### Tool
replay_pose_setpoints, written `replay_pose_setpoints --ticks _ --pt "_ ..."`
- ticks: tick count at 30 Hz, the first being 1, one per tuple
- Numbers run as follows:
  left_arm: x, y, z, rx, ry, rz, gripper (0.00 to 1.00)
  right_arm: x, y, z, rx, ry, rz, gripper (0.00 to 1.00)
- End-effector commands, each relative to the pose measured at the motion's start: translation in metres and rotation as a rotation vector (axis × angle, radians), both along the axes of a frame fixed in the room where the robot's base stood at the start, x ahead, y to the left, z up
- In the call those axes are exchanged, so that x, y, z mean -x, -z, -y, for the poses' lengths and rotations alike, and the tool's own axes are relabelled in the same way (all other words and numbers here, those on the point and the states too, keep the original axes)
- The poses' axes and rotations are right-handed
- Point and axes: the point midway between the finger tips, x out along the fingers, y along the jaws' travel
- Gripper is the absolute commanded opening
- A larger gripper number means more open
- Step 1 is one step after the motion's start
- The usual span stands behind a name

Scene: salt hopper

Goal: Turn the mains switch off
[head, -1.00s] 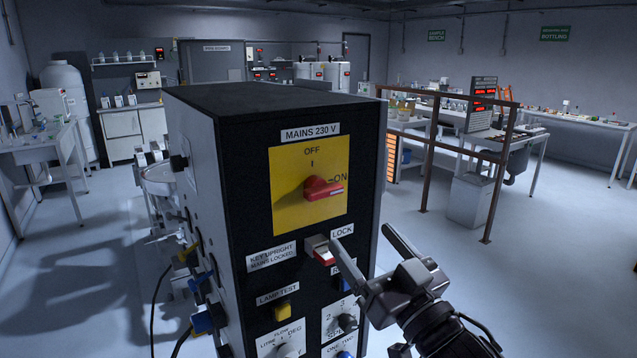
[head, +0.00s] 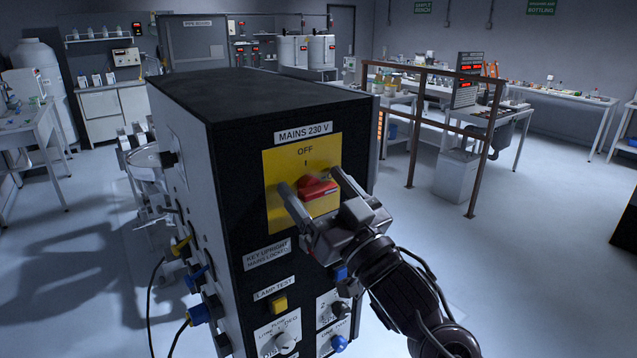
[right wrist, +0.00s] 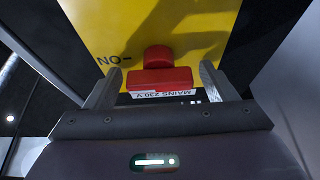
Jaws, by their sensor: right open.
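The mains switch is a red rotary handle (head: 318,189) on a yellow plate (head: 284,166) marked OFF at the top, below the label MAINS 230 V. Its handle lies sideways, toward the right, where the ON mark stood in the earlier head view. My right gripper (head: 310,180) is open, with one finger on each side of the handle. In the right wrist view the red handle (right wrist: 160,80) sits between the spread fingers (right wrist: 157,88), with a gap visible on both sides. My left gripper is not in view.
Below the switch are the KEY UPRIGHT label (head: 267,255), a yellow lamp test button (head: 279,304) and several knobs. My right arm hides the lock area. A brown rail (head: 435,73) stands behind at right.

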Motion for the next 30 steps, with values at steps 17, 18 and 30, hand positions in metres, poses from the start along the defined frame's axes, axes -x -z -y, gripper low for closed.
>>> replay_pose_setpoints --ticks 17,18,30 --pt "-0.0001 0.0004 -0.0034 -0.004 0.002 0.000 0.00 0.0002 0.0003 0.0002 0.000 0.000 0.000 0.34" --pt "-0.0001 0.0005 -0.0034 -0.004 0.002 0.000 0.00 0.0002 0.0003 0.0002 0.001 -0.001 0.001 0.34" --pt "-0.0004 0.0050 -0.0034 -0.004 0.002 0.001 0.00 0.0003 0.0006 0.0004 0.115 0.000 0.085 0.34"
